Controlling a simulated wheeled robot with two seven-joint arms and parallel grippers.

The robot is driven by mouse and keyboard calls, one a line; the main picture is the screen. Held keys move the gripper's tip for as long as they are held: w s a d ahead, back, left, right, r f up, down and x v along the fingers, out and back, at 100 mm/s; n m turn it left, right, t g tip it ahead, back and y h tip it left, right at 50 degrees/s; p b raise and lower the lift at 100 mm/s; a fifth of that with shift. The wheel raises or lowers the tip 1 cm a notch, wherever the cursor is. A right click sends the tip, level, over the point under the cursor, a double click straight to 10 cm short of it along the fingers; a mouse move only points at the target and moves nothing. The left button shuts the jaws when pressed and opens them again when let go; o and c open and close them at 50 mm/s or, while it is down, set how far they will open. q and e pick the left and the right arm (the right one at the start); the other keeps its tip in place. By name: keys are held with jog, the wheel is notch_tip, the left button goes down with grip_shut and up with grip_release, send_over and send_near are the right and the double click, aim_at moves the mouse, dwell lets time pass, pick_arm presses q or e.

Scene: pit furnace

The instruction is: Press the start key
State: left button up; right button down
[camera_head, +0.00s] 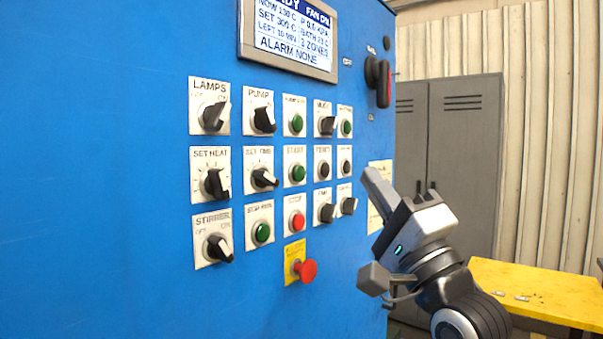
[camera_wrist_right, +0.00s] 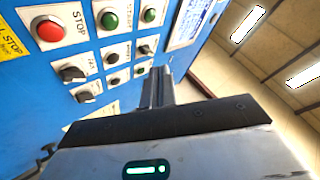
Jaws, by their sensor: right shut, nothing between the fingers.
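The start key is a round green button (camera_head: 299,173) on a white plate labelled START, in the middle of the blue panel. In the head view the red STOP button (camera_head: 297,222) sits below the start key. My right gripper (camera_head: 369,176) is shut and empty, to the right of the start key and apart from it. Its fingers (camera_wrist_right: 158,84) point toward the panel side in the wrist view. My left gripper is not in view.
Around the key are dark knobs, other green buttons such as the one above (camera_head: 297,123), and a red emergency knob (camera_head: 307,270) that sticks out below. A display (camera_head: 290,36) is above. A yellow table (camera_head: 540,290) and grey cabinet (camera_head: 460,140) stand right.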

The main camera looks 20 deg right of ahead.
aim_at(299, 174)
jog(key=shift+w, duration=0.1)
jog(key=w+a, duration=0.4)
jog(key=w, duration=0.3)
jog(key=shift+w+a, duration=0.2)
jog(key=shift+a, duration=0.05)
dwell(1.8)
jog(key=shift+w, duration=0.1)
jog(key=shift+w+a+p, duration=0.25)
jog(key=shift+w+p, duration=0.05)
jog(key=shift+p, duration=0.05)
